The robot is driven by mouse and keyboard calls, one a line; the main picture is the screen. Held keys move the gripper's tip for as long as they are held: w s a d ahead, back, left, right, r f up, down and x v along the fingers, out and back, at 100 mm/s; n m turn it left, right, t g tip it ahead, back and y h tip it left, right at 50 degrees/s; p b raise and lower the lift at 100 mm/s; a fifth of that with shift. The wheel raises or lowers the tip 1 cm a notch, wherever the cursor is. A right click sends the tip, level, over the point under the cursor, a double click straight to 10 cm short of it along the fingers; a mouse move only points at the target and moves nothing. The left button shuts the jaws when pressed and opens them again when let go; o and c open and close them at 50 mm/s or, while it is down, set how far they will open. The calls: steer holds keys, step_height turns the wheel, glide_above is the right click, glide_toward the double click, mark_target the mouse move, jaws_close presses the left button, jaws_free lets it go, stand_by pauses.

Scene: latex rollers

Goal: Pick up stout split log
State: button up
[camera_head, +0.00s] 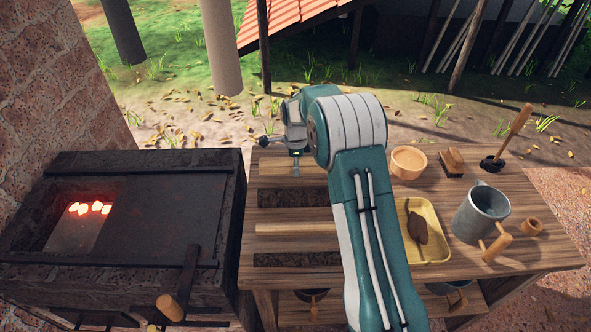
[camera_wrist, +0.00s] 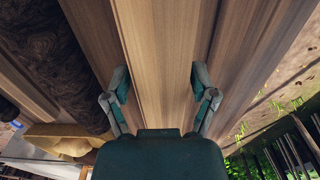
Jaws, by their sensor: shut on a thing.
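My gripper (camera_head: 296,158) is over the far part of the wooden table, left of my forearm. In the wrist view its two fingers (camera_wrist: 161,76) stand apart, one on each side of pale, straight-grained wood (camera_wrist: 157,50). The gripper is shut on this wood, which I take to be the stout split log. Its outline is hard to tell from the boards around it. In the head view my gripper and arm hide most of that spot, and I cannot tell whether the log is clear of the table.
A dark forge (camera_head: 120,215) with glowing coals stands at the left. Right of my arm are a yellow tray (camera_head: 438,217), a grey metal mug (camera_head: 482,210), an orange-brown bowl (camera_head: 408,161) and a brush (camera_head: 452,162). Dark rough strips (camera_head: 298,260) lie on the table.

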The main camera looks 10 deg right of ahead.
steer(key=s+a+r, duration=0.9)
steer(key=a+r, duration=0.1)
steer(key=shift+a+r, duration=0.25)
steer(key=shift+a, duration=0.15)
